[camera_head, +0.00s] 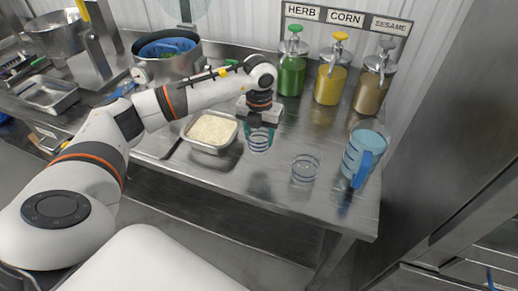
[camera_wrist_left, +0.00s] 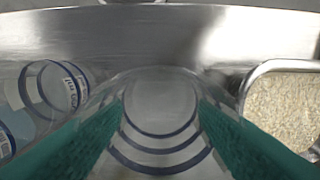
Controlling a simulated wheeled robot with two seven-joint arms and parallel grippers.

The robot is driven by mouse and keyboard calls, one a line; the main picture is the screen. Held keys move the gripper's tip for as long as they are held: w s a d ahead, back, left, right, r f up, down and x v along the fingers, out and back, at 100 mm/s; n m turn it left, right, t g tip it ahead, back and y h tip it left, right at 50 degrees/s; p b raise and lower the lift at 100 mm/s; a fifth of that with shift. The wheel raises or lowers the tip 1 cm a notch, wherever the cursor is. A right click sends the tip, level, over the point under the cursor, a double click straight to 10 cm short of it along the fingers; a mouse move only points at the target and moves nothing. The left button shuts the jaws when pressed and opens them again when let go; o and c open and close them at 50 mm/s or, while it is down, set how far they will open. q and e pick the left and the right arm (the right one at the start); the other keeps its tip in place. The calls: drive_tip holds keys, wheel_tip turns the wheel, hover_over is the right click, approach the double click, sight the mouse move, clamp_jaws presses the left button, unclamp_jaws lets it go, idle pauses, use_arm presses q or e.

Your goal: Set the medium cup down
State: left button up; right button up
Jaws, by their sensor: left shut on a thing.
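My left gripper (camera_head: 260,126) points down and is shut on a clear cup with dark blue rings (camera_head: 259,143), which I take as the medium cup. In the left wrist view the green finger pads (camera_wrist_left: 160,125) press on both sides of the cup (camera_wrist_left: 158,150). The cup is upright, at or just above the steel table; I cannot tell if its base touches. It is just right of the rice tray. A second clear ringed cup (camera_head: 305,168) stands to its right, also seen in the left wrist view (camera_wrist_left: 50,90). My right gripper is not in view.
A metal tray of white rice (camera_head: 189,140) is left of the held cup. A blue-handled jug (camera_head: 366,157) stands near the table's right end. Green, yellow and brown pump bottles (camera_head: 330,83) line the back. Bare table (camera_head: 225,174) lies in front.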

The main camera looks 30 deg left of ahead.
use_arm(q)
drive_tip(key=shift+r, duration=1.6)
drive_tip(key=shift+s+d+m, duration=0.25)
drive_tip(key=shift+d+m, duration=0.15)
drive_tip(key=shift+m, duration=0.4)
drive_tip(key=s+d+n, duration=0.6)
drive_tip(key=s+n, duration=0.1)
drive_tip(key=n, duration=1)
drive_tip(key=s+d+f+n, duration=0.1)
drive_tip(key=s+d+n, duration=0.5)
drive_tip(key=n, duration=1.2)
drive_tip(key=shift+s+d, duration=0.25)
drive_tip(key=shift+s, duration=0.15)
drive_tip(key=shift+f, duration=0.1)
drive_tip(key=shift+a, duration=0.1)
